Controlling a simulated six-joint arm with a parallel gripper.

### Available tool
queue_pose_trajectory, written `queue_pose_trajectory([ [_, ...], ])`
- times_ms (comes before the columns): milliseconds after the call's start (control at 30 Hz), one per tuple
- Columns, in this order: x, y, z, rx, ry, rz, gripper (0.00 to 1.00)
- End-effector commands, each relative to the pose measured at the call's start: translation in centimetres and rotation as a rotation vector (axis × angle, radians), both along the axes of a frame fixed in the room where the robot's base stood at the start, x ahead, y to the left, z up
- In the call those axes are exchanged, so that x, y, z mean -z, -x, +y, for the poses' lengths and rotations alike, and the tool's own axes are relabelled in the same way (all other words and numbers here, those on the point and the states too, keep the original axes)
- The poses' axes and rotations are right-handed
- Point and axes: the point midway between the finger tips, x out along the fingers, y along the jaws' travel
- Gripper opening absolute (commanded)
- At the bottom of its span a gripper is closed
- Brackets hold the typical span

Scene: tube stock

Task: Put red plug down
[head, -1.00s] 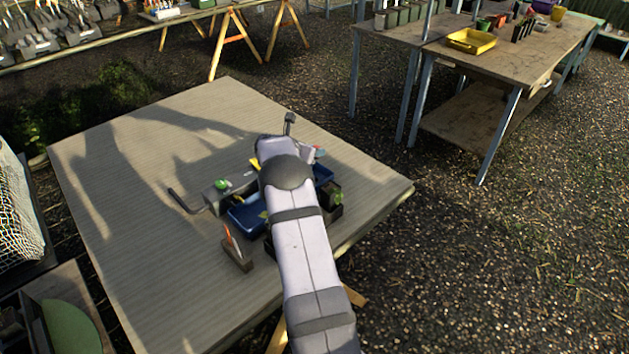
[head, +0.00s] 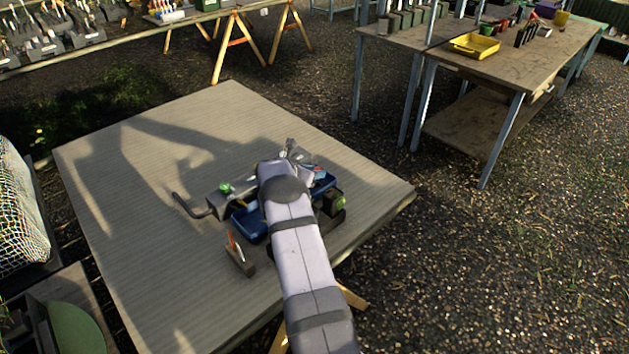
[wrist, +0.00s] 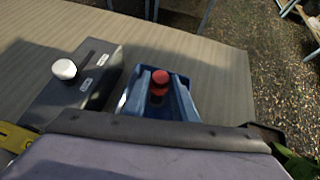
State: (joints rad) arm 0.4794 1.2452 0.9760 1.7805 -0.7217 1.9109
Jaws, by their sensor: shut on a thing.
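In the head view my gripper (head: 290,150) is at the far end of my arm, over the items on the table. The plug cannot be made out there.
A grey block (wrist: 92,85) with a pale knob stands left of the fingers. In the head view a blue tray (head: 247,222) lies partly under my arm, with a green-topped item (head: 338,203) to its right. The table (head: 120,220) is clear at left.

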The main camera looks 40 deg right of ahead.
Motion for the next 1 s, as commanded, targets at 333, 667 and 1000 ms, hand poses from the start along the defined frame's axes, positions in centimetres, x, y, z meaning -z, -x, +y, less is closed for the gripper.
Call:
queue_pose_trajectory([
  [333, 3.6, 0.0, 0.0, 0.0, -0.002, 0.003, 0.0],
  [667, 4.1, 0.0, 0.0, -0.001, 0.0, 0.001, 0.0],
  [1000, 4.4, 0.0, 0.0, -0.001, -0.001, 0.001, 0.33],
])
